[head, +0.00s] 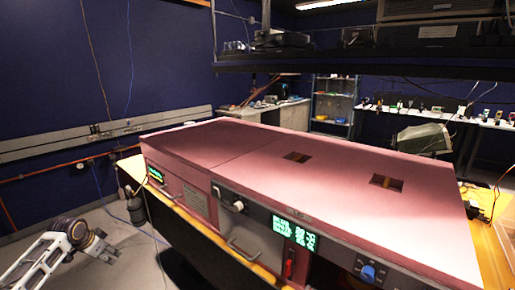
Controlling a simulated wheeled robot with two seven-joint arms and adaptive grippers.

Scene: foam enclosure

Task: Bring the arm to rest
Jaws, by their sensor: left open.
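My left arm comes in at the lower left, white and dark, low over the grey floor. Its gripper (106,248) is at the right end of the arm, open, small in view, with nothing visible between its fingers. It is apart from the pink-topped enclosure (250,150), which stands to its right on a wooden bench. My right gripper is not in view.
The enclosure's top has two square openings (387,182); its front has green displays (296,234), handles and a blue knob (368,272). A grey cylinder (137,211) stands by the bench. A loaded shelf (370,62) hangs above. Floor around the gripper looks clear.

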